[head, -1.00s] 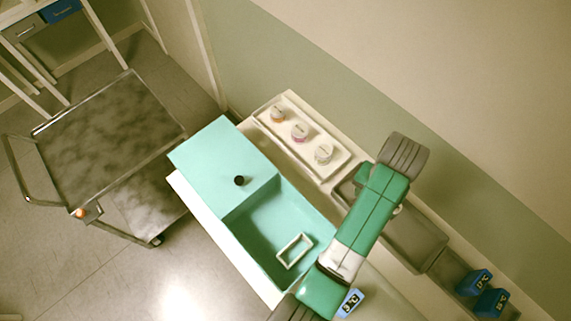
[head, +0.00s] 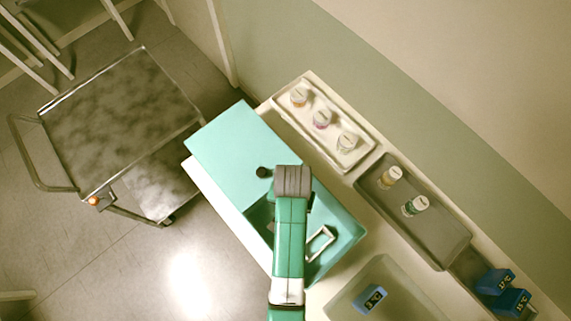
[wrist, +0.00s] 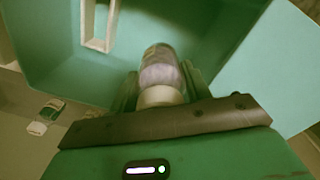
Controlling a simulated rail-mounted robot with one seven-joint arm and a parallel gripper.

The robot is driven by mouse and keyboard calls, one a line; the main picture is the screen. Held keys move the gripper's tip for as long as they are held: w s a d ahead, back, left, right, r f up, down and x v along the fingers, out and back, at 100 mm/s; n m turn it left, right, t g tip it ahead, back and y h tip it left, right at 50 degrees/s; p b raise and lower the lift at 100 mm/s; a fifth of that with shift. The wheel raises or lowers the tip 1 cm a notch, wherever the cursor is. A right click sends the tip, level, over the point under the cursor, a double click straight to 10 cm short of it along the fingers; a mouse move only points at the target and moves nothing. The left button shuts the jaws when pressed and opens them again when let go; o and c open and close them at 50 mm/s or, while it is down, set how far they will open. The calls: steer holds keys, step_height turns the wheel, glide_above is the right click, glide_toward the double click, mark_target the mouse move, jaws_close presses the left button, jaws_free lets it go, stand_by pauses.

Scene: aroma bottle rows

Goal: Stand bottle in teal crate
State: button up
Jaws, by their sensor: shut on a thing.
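My gripper (wrist: 162,88) is shut on a bottle with a purple label (wrist: 160,72) and a pale cap, seen in the wrist view. In the head view my arm hides the bottle and the fingers. The teal crate (head: 345,245) lies under my arm; its open part shows in the wrist view (wrist: 45,50), below and ahead of the held bottle. A white rectangular frame (head: 319,243) is inside the open part, and it shows at the top of the wrist view (wrist: 99,25). The bottle appears above the crate floor; contact is unclear.
A flat teal cover (head: 235,145) with a black knob (head: 263,172) adjoins the open part. A white tray (head: 358,160) holds three bottles; a grey tray (head: 440,250) holds two. Blue blocks (head: 495,282) stand at right, another (head: 370,298) in a pale tray. A metal cart (head: 120,120) is left.

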steer(key=shift+s+f, duration=0.1)
steer(key=shift+s, duration=0.05)
step_height(320, 180, down, 10)
steer(key=shift+b, duration=0.6)
steer(key=shift+f, duration=0.1)
steer(key=o, duration=1.2)
steer(key=shift+o, duration=0.2)
step_height(320, 180, up, 12)
steer(key=shift+r+p, duration=0.15)
steer(key=shift+p, duration=0.6)
